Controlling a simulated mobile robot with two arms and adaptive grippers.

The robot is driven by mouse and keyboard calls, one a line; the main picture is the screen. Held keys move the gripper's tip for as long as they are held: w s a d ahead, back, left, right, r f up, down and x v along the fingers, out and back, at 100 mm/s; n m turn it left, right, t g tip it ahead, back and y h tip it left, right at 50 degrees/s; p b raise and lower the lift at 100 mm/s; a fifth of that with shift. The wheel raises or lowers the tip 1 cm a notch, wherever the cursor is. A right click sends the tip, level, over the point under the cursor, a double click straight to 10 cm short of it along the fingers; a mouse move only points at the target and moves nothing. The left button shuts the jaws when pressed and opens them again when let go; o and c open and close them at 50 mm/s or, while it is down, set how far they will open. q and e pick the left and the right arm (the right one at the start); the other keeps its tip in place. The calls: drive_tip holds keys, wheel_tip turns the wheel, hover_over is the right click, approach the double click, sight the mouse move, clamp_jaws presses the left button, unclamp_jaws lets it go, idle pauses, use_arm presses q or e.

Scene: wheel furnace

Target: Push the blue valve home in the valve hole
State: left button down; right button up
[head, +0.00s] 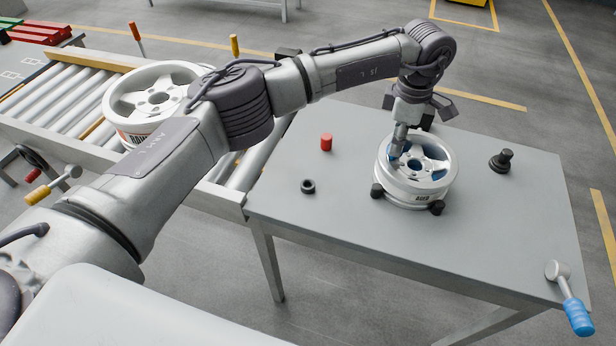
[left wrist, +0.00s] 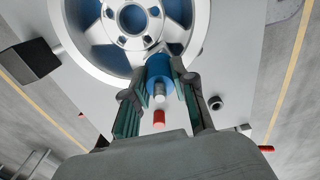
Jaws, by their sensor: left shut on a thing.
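The silver wheel (head: 432,192) lies flat on the grey table (head: 315,215), between small black blocks. It fills the top of the left wrist view (left wrist: 203,30). My left gripper (head: 398,140) points down over the left part of the wheel's rim. In the left wrist view, its two green-sided fingers (left wrist: 162,88) are shut on the blue valve (left wrist: 159,68), a blue cylinder with a pale metal end. The valve is right at the wheel's rim. The valve hole is hidden, so I cannot tell how deep the valve sits. My right gripper is not in view.
On the table are a red cylinder (head: 326,142), a black ring (head: 308,186), a black knobbed part (head: 502,160) and a blue-handled mallet (head: 575,311) at the right edge. A roller conveyor (head: 62,100) at left carries another wheel (head: 184,75). The table's front is clear.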

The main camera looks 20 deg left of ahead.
use_arm(q)
drive_tip(key=shift+f+b, duration=0.45)
drive_tip(key=shift+f, duration=0.3)
drive_tip(key=c, duration=0.9)
unclamp_jaws()
drive_tip(key=shift+o, duration=0.2)
drive_tip(key=shift+r, duration=0.1)
drive_tip(key=shift+c, duration=1.4)
drive_tip(key=shift+r, duration=0.1)
drive_tip(key=shift+r+p, duration=1.85)
drive_tip(key=shift+r, duration=1.65)
